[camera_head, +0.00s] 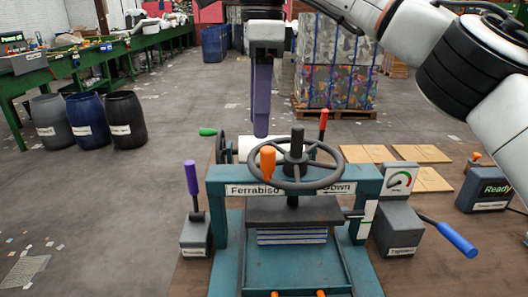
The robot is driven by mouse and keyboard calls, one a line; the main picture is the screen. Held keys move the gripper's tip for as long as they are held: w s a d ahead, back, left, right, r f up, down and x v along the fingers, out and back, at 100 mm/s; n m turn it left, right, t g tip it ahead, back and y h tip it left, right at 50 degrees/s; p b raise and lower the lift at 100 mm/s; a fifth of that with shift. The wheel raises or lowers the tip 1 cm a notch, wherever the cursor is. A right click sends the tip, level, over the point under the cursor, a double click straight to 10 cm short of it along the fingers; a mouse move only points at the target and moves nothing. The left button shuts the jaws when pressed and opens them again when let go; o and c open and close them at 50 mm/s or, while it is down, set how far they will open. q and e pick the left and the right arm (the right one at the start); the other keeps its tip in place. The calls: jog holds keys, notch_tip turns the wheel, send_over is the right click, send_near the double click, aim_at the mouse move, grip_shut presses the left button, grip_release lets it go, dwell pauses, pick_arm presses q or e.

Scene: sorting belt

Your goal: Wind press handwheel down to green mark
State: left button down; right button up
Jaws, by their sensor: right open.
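The press is a teal frame (222,190) with a dark, spoked handwheel (328,181) on top. The wheel has an upright orange knob (268,163) at its front left and a dark hub in the middle. My right gripper (261,134) has purple fingers pointing down, above and just behind the orange knob. It is open and empty, seen nearly edge-on, and appears apart from the knob. The dark press plate (293,211) is above a blue-and-white stack (291,238). A pale strip (368,215) is on the right post; a green mark on it is too small to tell. My left gripper is out of view.
A purple-handled lever (192,180) stands left of the press. A gauge box (399,180) and a blue-handled lever (456,239) are at the right. A green-tipped handle (208,132) and a red-tipped lever (323,124) rise behind. A "Ready" box (486,190) stands far right.

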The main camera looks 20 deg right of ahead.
aim_at(267, 148)
jog(key=shift+d+r, duration=0.55)
jog(key=shift+d, duration=0.1)
jog(key=shift+d+f+h, duration=0.15)
jog(key=shift+f+h, duration=0.1)
jog(key=shift+h, duration=0.05)
notch_tip(267, 148, down, 9)
jog(key=shift+s+f+b, duration=0.1)
jog(key=shift+f+b, duration=0.1)
jog(key=shift+b, duration=0.7)
grip_shut()
